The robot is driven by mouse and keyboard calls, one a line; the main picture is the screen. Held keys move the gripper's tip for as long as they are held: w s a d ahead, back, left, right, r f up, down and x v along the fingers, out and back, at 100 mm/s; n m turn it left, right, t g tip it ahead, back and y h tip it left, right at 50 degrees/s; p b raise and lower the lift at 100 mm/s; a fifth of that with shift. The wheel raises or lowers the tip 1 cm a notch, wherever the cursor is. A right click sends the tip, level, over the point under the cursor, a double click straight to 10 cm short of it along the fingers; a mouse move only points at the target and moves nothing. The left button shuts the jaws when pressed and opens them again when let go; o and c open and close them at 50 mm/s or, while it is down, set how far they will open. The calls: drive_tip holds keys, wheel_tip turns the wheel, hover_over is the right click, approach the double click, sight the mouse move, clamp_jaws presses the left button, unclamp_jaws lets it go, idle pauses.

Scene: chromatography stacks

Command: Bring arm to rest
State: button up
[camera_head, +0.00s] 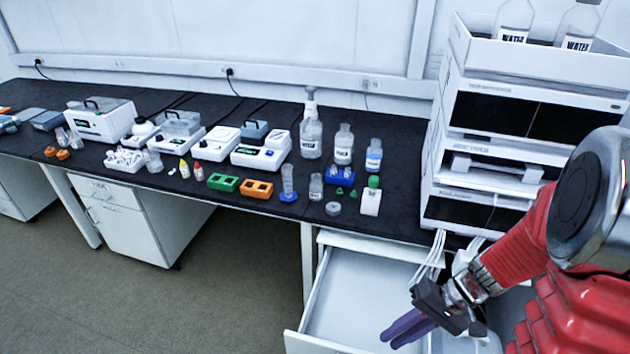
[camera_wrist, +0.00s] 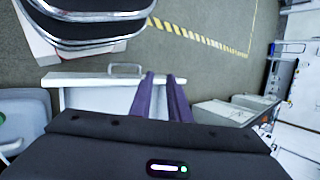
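My arm reaches in from the right side of the head view, its red sleeve bent down toward the bench front. My gripper (camera_head: 389,340) hangs low, its two purple fingers pointing down and left over the pulled-out white drawer (camera_head: 365,290). In the wrist view my gripper (camera_wrist: 160,75) shows a narrow gap between its fingers, with nothing held. The drawer front also shows beyond the fingers in the wrist view (camera_wrist: 85,98). I cannot tell whether the fingers touch the drawer.
The instrument stack (camera_head: 455,130) stands close to my arm, with water bottles (camera_head: 515,18) in its top tray. White cables hang beside my gripper. The black bench (camera_head: 400,185) carries bottles, racks and small devices. Open floor (camera_head: 220,300) lies left of the drawer.

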drive_tip(key=s+a+r+n+t+h, duration=0.1)
drive_tip(key=s+r+t+h, duration=0.1)
drive_tip(key=r, duration=0.9)
drive_tip(key=s+a+r+n+t+h, duration=0.1)
drive_tip(key=r+t+h, duration=0.3)
drive_tip(key=r, duration=0.7)
drive_tip(key=shift+s+r+n+t+h, duration=0.2)
drive_tip(key=shift+s+n+t+h, duration=0.25)
drive_tip(key=shift+h, duration=0.45)
idle(0.6)
